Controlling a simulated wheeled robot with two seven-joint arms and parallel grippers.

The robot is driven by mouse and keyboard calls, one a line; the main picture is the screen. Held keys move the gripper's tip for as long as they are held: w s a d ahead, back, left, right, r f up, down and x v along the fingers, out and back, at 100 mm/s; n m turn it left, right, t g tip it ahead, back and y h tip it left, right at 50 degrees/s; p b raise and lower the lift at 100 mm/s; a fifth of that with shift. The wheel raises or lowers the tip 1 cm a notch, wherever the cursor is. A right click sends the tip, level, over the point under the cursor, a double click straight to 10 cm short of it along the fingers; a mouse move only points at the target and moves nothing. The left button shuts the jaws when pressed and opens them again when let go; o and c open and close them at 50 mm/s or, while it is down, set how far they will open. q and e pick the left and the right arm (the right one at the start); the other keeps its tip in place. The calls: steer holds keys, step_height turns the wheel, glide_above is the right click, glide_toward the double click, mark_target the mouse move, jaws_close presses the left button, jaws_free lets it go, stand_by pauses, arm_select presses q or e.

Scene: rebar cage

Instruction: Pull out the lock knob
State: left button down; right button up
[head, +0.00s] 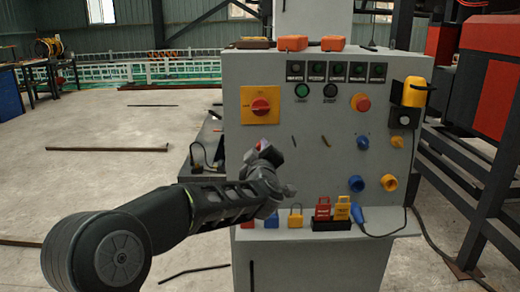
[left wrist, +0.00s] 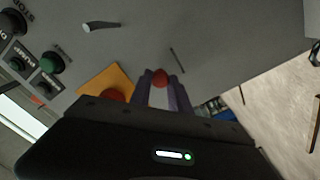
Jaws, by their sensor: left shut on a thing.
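The grey control panel (head: 330,160) stands upright in the head view. My left gripper (head: 262,150) is at its left part, below the yellow plate with a red rotary switch (head: 260,105). A small red knob (head: 263,144) shows at its fingertips, partly hidden by them. In the left wrist view the two fingers (left wrist: 163,88) are shut on this red knob (left wrist: 160,77), one on each side. I take it for the lock knob; its base on the panel is hidden. My right gripper is not in view.
Below, a ledge holds several padlocks, one yellow (head: 295,218). The floor at left is mostly clear.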

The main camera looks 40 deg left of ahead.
arm_select(q)
steer(key=shift+s+d+f, duration=0.15)
steer(key=shift+s+d, duration=0.2)
steer(key=c, duration=1.2)
jaws_free()
steer(key=shift+s, duration=0.1)
steer(key=shift+s, duration=0.1)
steer(key=v, duration=0.7)
steer(key=shift+s+d, duration=0.25)
steer(key=shift+d, duration=0.05)
